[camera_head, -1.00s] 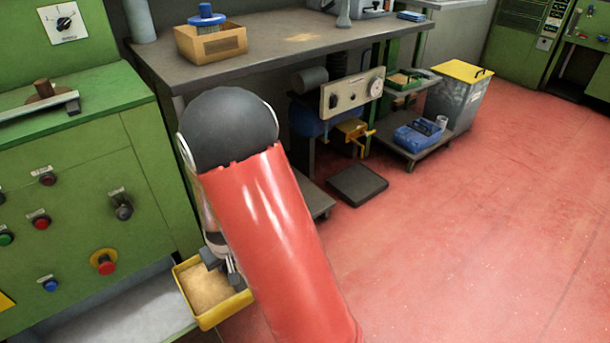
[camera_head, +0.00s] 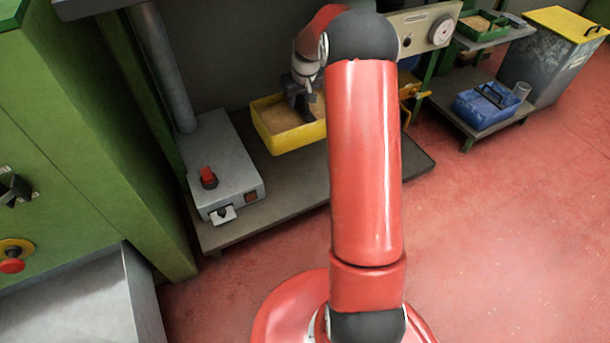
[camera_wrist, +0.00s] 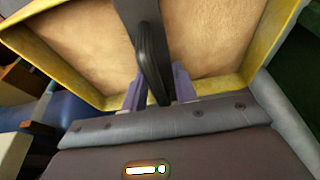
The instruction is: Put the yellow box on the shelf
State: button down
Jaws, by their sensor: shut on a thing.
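The yellow box (camera_head: 283,141) is an open tray with a tan, cork-coloured filling. In the head view it is at or just above the low grey shelf (camera_head: 281,194); whether it touches the shelf I cannot tell.
A grey device with a red switch (camera_head: 226,166) and a post stands on the shelf, left of the box. A low trolley at right holds a blue crate (camera_head: 487,106). A grey bin with a yellow lid (camera_head: 570,22) stands beyond. Red floor at right is clear.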

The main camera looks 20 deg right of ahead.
notch_tip(320, 180, down, 20)
jog(key=b, duration=0.2)
jog(key=shift+d+r+b, duration=0.15)
jog(key=shift+d+b, duration=0.05)
jog(key=shift+b, duration=0.2)
jog(key=shift+w, duration=0.1)
jog(key=shift+f, duration=0.2)
jog(key=c, duration=1.1)
grip_release()
jog(key=shift+r, duration=0.1)
